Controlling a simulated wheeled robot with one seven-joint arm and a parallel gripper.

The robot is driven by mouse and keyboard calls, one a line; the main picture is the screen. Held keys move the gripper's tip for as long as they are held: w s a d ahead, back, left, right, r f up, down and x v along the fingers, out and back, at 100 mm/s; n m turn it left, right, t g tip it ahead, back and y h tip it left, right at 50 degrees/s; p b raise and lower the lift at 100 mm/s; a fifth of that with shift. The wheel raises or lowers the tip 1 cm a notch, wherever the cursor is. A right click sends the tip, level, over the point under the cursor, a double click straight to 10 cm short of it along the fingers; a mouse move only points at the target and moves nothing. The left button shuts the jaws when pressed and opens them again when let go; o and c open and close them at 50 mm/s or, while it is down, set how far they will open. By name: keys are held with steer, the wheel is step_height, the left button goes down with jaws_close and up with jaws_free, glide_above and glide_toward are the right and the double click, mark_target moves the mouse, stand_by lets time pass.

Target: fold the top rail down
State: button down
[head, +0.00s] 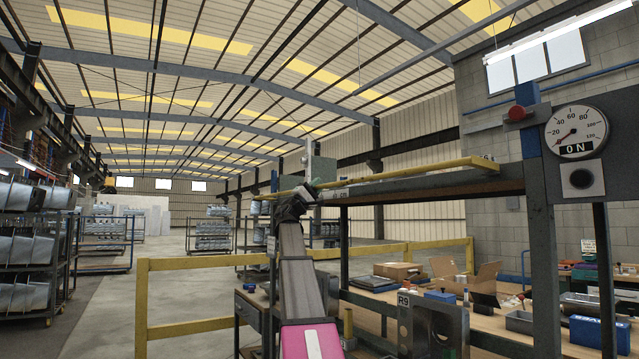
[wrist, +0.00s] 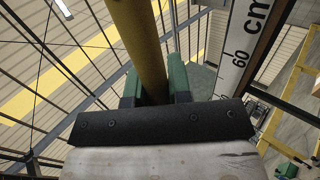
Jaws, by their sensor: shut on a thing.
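The top rail (head: 420,170) is a long yellow bar at the top of the workbench frame. In the head view it runs nearly level, rising slightly from my gripper at the left to the post at the right. My gripper (head: 313,185) reaches up to its left part, with the arm below it. In the wrist view the yellow rail (wrist: 135,40) passes between the two green fingers of my gripper (wrist: 158,88), which are shut on it. The finger pads hide the gripped part of the rail.
A dark shelf beam (head: 430,187) runs just below the rail. The bench holds an open cardboard box (head: 465,277) and metal parts. A yellow guard rail (head: 205,262) stands behind. A centimetre scale (wrist: 243,45) shows beside the rail.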

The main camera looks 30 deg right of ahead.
steer(key=shift+a+f+t, duration=0.3)
steer(key=shift+a+f, duration=0.05)
steer(key=shift+a, duration=0.25)
steer(key=c, duration=1.1)
jaws_free()
steer(key=shift+a, duration=0.2)
steer(key=shift+o, duration=0.2)
steer(key=shift+d, duration=0.25)
steer(key=v, duration=1.1)
